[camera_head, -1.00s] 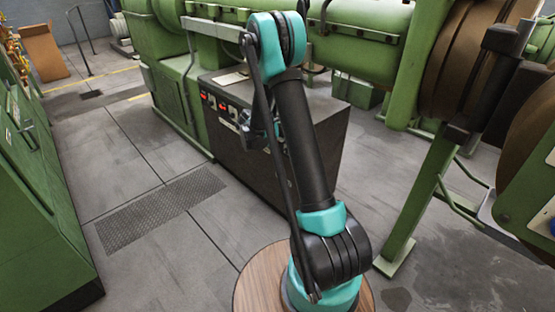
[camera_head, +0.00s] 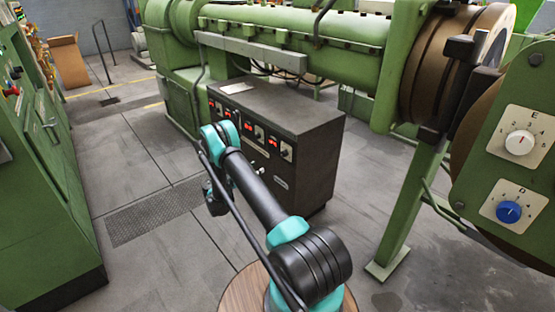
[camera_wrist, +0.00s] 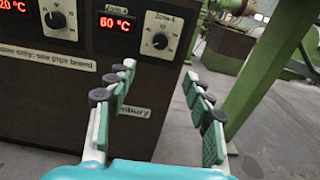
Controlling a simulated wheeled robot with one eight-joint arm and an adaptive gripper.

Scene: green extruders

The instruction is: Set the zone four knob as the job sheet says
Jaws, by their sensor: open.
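The zone four knob (camera_wrist: 160,41) is a black dial on a pale scale plate labelled "Zone 4" in the wrist view. Its red display (camera_wrist: 117,22), to the left, reads 60 °C. In the head view the knob (camera_head: 286,153) is at the right end of the dark cabinet's front. My gripper (camera_wrist: 160,72) is open and empty; its fingers point toward the cabinet, with the knob between and beyond their tips, apart from them. In the head view the gripper is mostly hidden by my arm. A pale sheet (camera_head: 236,88) lies on the cabinet top; its writing is unreadable.
Another zone knob (camera_wrist: 57,19) is left of the zone four display. The dark cabinet (camera_head: 320,165) stands under a green extruder (camera_head: 330,35). A green post (camera_head: 410,205) and a panel with knobs E (camera_head: 519,142) and D (camera_head: 508,212) are at right. Floor shows between cabinet and post.

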